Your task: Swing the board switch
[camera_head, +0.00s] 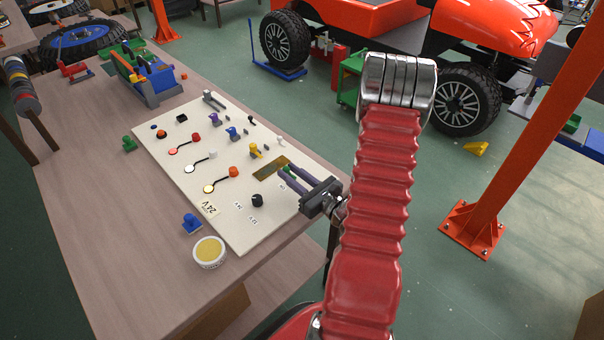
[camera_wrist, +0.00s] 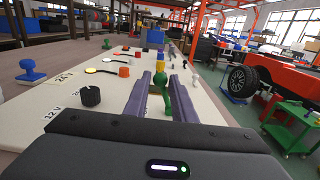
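The cream switch board (camera_head: 225,220) lies on the wooden table. A brass plate (camera_head: 270,167) is set near its right edge. My gripper (camera_head: 281,172) reaches in from the right, low over the board beside this plate. In the wrist view my gripper (camera_wrist: 168,78) has its two purple fingers apart. A green lever with a rounded top (camera_wrist: 162,84) stands between them; it looks close to the right finger, but I cannot tell whether they touch. The lever is mostly hidden by the fingers in the head view. A black rotary knob (camera_head: 257,200) sits nearer the board's front.
The board also carries a yellow toggle (camera_head: 256,150), a blue toggle (camera_head: 233,133) and several cabled plugs. A blue stamp-shaped piece (camera_head: 192,223) and a round yellow-topped tin (camera_head: 209,252) stand left of the board. An orange post (camera_head: 500,130) rises at the right.

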